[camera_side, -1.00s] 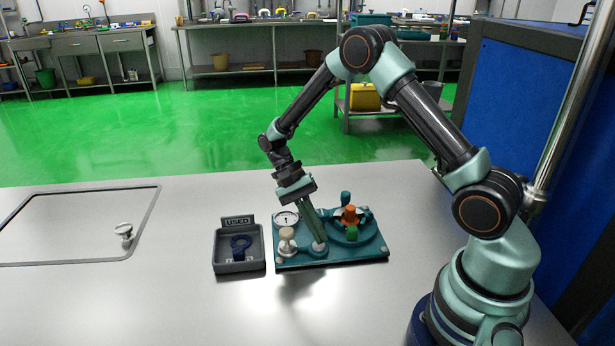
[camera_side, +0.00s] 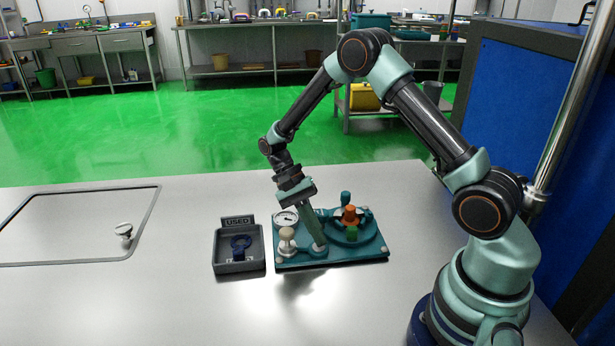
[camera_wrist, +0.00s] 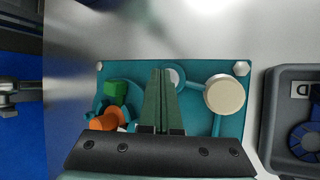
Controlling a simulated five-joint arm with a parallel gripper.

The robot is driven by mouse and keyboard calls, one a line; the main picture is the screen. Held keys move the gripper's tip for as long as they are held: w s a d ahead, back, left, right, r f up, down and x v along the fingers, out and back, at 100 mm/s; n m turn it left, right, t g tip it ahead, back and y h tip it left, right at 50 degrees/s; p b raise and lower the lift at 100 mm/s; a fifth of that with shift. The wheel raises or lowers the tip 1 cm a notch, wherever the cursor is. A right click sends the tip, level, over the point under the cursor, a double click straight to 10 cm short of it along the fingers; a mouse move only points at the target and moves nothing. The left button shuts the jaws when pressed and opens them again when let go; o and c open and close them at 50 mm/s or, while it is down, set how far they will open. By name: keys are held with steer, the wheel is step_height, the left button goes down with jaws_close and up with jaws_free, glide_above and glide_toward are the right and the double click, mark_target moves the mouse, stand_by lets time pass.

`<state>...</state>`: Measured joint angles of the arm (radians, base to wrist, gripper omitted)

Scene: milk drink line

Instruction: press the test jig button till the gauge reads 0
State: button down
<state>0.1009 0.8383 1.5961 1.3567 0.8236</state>
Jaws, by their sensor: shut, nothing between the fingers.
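The test jig is a teal plate (camera_side: 364,256) on the metal table. Its small white dial gauge (camera_side: 286,217) is at the back left; its reading is too small to tell. A cream round knob (camera_side: 287,238) stands at the front left, and shows large in the wrist view (camera_wrist: 225,94). My gripper (camera_side: 320,245) is shut and empty, tilted down, with its green fingertips at a pale round button (camera_side: 320,249) on the plate. In the wrist view the fingers (camera_wrist: 162,72) partly hide this pale disc (camera_wrist: 174,77). Whether they touch it is unclear.
A round teal holder with an orange piece (camera_side: 350,215) and a green piece (camera_side: 352,233) is right of the fingers. A grey tray (camera_side: 239,267) marked USED, holding a blue ring part (camera_side: 241,243), stands left. The table's left side has a panel and small knob (camera_side: 123,230).

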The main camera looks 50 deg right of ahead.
steer(key=shift+r, duration=0.85)
steer(key=shift+r, duration=0.1)
steer(key=shift+r, duration=2.4)
step_height(320, 180, up, 8)
steer(key=n+t, duration=0.4)
steer(key=t, duration=0.1)
glide_above(315, 248)
steer(key=s+a+r+n+t, duration=0.2)
steer(key=s+r+n+t, duration=0.2)
steer(key=r+n+t, duration=0.2)
steer(key=shift+r+n+t+h, duration=0.3)
steer(key=shift+r+t+h, duration=0.15)
steer(key=shift+t, duration=0.55)
